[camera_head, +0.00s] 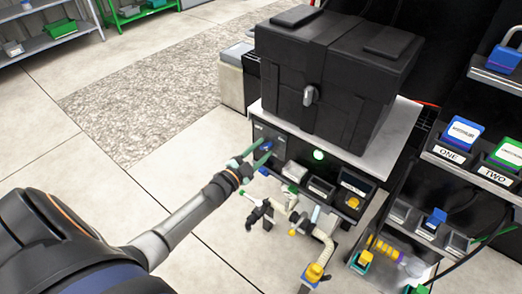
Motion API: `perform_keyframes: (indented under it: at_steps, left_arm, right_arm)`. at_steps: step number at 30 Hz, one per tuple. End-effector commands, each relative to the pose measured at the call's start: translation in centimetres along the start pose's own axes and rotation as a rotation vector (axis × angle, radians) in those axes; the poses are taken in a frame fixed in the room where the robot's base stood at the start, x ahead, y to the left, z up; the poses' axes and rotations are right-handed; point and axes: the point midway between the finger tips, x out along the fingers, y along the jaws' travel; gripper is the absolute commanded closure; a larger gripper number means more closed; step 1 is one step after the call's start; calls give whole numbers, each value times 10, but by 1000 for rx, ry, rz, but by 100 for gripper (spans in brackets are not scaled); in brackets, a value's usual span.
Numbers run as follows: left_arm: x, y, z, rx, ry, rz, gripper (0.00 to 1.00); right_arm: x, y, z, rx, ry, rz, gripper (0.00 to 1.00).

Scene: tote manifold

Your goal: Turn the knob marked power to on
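A blue knob (266,145) sits on the dark front panel (290,152) below the large black case. Small light markings on the panel near the knob are too small to read, so I cannot tell its setting. My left gripper (263,149) reaches in from the lower left, its green fingers spread apart. The fingertips are at the knob, one on each side of it in the picture. I cannot tell whether they touch it. My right gripper does not show.
The black case (330,75) rests on a light shelf (388,140) above the panel. Beige pipes (323,240) with valves stand below. Labelled bins (452,153) stand at right. The floor at left is open.

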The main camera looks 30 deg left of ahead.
Motion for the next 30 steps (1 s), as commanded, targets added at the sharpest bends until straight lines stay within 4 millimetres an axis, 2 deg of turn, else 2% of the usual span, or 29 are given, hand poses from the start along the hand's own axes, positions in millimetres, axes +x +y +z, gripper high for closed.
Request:
perform_keyframes:
  at_steps: [11,14,24,30]
  left_arm:
    - [-7,0,0,-2,-2,1,51]
    - [-19,0,0,-2,-3,1,51]
    - [-87,0,0,-2,-3,2,51]
    - [-115,0,0,-1,-2,1,51]
  right_arm:
    - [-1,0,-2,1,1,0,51]
    - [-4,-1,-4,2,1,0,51]
    - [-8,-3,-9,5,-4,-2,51]
    - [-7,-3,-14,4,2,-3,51]
